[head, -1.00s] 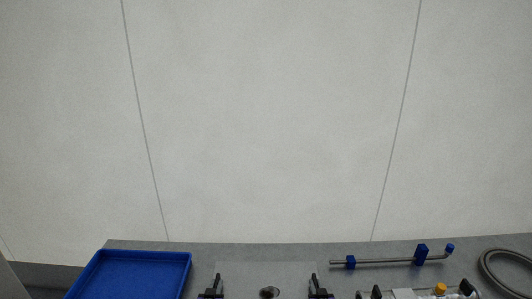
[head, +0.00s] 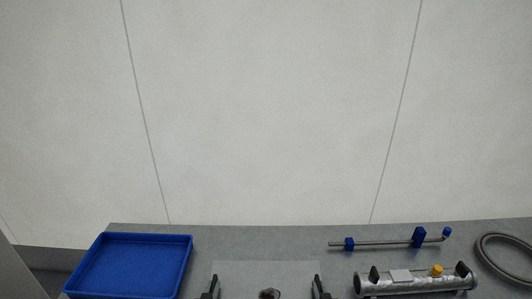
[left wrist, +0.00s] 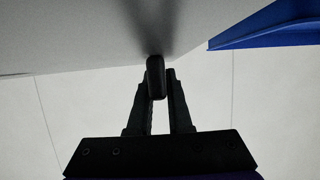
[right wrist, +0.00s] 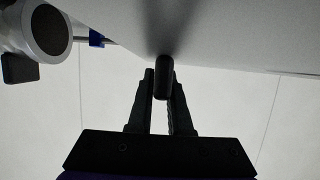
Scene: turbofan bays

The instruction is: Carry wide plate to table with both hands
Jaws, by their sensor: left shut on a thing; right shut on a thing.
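The wide plate (head: 240,273) is a pale grey flat rectangle at the bottom middle of the head view. Its near part is cut off by the frame. A small dark round thing (head: 269,294) shows on it. My left gripper (head: 210,287) is at its left side and my right gripper (head: 320,287) at its right side. In the left wrist view my left gripper (left wrist: 157,82) is shut on a dark rounded grip at the plate. In the right wrist view my right gripper (right wrist: 162,82) is shut on a matching grip. The grey table (head: 260,240) shows behind the plate; the gap is unclear.
A blue tray (head: 100,240) is on the table at left. At right are a thin rod with blue fittings (head: 385,243), a silver cylinder with a yellow cap (head: 415,285) and a coiled grey hose (head: 488,255). A pale wall (head: 270,110) stands behind.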

